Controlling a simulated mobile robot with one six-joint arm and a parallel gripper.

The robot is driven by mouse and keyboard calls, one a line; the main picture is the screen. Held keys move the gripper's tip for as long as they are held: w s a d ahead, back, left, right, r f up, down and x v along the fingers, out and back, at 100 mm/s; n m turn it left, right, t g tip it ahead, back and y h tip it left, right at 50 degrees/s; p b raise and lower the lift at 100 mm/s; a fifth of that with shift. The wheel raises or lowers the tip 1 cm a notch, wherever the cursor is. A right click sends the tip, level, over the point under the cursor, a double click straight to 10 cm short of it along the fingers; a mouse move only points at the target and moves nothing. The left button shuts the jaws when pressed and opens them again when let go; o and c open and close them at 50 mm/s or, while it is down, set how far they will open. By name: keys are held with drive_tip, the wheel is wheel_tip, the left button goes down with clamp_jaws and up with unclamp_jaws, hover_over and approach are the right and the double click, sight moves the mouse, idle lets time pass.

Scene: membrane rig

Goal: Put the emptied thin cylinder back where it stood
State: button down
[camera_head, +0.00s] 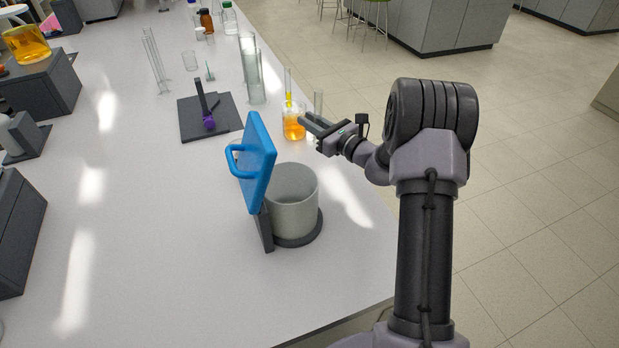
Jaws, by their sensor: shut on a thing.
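My gripper (314,125) is over the right side of the table, its fingers pointing left and away. It is shut on a thin clear glass cylinder (318,103), whose upper part rises upright above the fingers. Its lower part is hidden behind the gripper, so I cannot tell whether it touches the table. I cannot tell whether the fingers touch the flask.
A grey pot (295,200) with a raised blue lid (258,160) stands nearer. A dark stand (205,122) with a purple knob is left of the flask. Tall glass cylinders (250,68) (155,62) stand behind. The table (160,235) is clear at front left.

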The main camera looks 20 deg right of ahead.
drive_tip(key=f+b, duration=0.1)
drive_tip(key=f, duration=0.2)
drive_tip(key=f+b, duration=0.1)
drive_tip(key=f, duration=0.2)
drive_tip(key=f+b, duration=0.1)
drive_tip(key=f, duration=0.3)
drive_tip(key=shift+w+d+b, duration=0.2)
drive_tip(key=shift+w+b, duration=0.1)
drive_tip(key=shift+w, duration=0.05)
drive_tip(key=shift+f, duration=0.1)
drive_tip(key=c, duration=1.3)
unclamp_jaws()
drive_tip(key=shift+c, duration=0.2)
drive_tip(key=shift+s+r, duration=0.1)
drive_tip(key=shift+r, duration=0.2)
drive_tip(key=p+v, duration=0.2)
drive_tip(key=v, duration=1)
drive_tip(key=shift+f, duration=0.1)
